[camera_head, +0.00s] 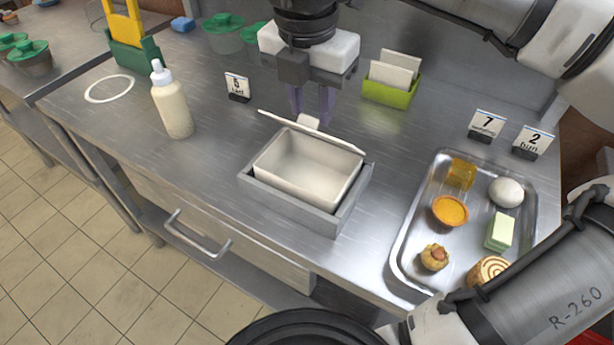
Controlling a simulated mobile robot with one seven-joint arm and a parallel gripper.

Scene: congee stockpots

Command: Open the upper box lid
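A white rectangular box (290,181) sits in a grey holder (330,222) on the steel counter, and its inside looks empty. Its white lid (318,134) stands raised at the back edge, seen nearly edge-on, with a small tab at its middle. My gripper (312,112) points down just behind the raised lid. Its two purple-grey fingers show with a gap between them, and nothing is seen held there. The fingertips are partly hidden behind the lid, so I cannot tell whether they touch it.
A metal tray (412,235) with several food pieces lies at the right. A squeeze bottle (171,103) stands at the left. Number cards (238,86), a lime-green holder (389,93) and green-lidded tubs (223,34) stand farther back.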

